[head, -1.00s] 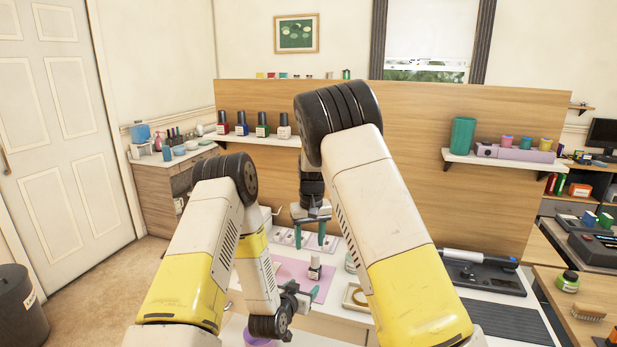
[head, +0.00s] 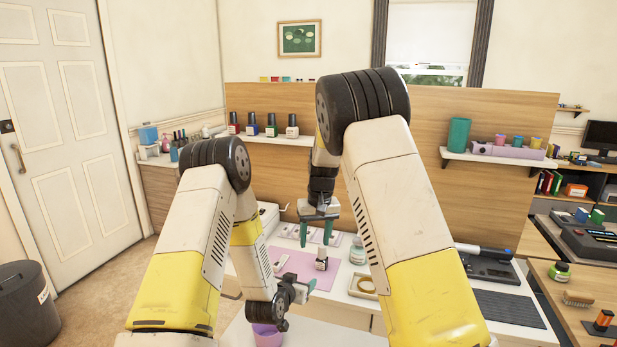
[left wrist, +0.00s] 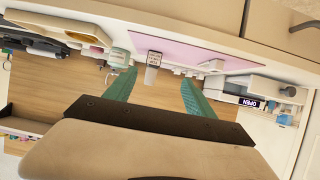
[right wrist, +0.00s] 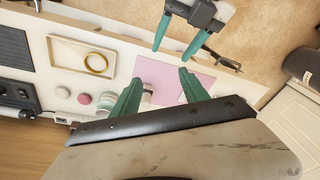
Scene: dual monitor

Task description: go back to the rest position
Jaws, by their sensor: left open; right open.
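My left gripper (head: 301,290) is low at the front edge of the white table in the head view. Its green fingers (left wrist: 152,93) are apart and empty in the left wrist view. My right gripper (head: 317,235) points down above the pink mat (head: 292,264), higher and farther back. Its fingers (right wrist: 156,90) are apart with nothing between them. A small bottle with a pale label (head: 321,263) stands on the mat below the right gripper. In the right wrist view my left gripper shows at the top (right wrist: 190,45).
A tray with a gold ring (head: 364,286) and a jar (head: 358,255) stand right of the mat. A shelf with several polish bottles (head: 271,126) is on the wooden panel. A black device (head: 487,268) lies at the right.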

